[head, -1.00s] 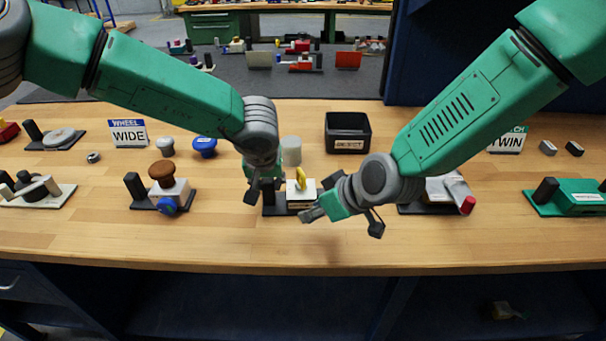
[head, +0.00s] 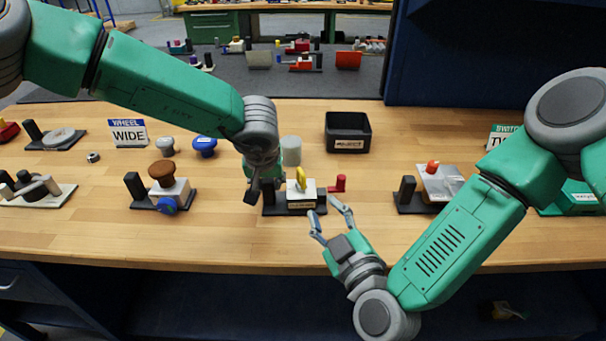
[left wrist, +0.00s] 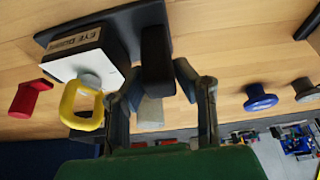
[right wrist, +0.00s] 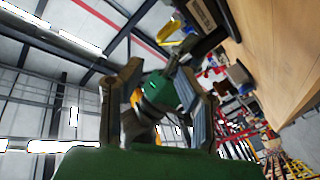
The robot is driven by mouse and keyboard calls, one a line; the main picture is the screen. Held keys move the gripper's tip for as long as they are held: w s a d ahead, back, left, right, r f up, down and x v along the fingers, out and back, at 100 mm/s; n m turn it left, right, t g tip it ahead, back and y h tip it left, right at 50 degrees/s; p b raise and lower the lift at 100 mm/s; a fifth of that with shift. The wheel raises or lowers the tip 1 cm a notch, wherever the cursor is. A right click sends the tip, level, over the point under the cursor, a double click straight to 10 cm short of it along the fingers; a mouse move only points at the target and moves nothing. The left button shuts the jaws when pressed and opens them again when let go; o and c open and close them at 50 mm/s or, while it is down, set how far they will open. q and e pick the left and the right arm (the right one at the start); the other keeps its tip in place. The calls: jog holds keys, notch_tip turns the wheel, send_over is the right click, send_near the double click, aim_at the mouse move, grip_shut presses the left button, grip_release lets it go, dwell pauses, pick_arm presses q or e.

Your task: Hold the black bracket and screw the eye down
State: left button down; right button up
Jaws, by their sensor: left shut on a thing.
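The yellow eye (head: 301,179) stands upright on a white block (head: 296,195) on a black base. In the left wrist view, the eye (left wrist: 82,105) sits above a grey collar on the block. My left gripper (head: 255,190) is shut on the upright black bracket (left wrist: 157,62) at the base's left end, with the bracket between its fingers. My right gripper (head: 322,206) is open and empty in front and right of the block, fingers pointing towards it and apart from the eye. The eye (right wrist: 170,27) shows beyond its fingertips in the right wrist view.
A red angled handle (head: 338,183) stands just right of the base. A grey cylinder (head: 291,150) and a black reject bin (head: 348,133) are behind. Other stations stand left (head: 172,192) and right (head: 437,183). The bench front edge is below my right gripper.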

aim_at(305, 178)
jog(key=x, duration=1.1)
jog(key=shift+w+a, duration=0.1)
jog(key=shift+w, duration=0.15)
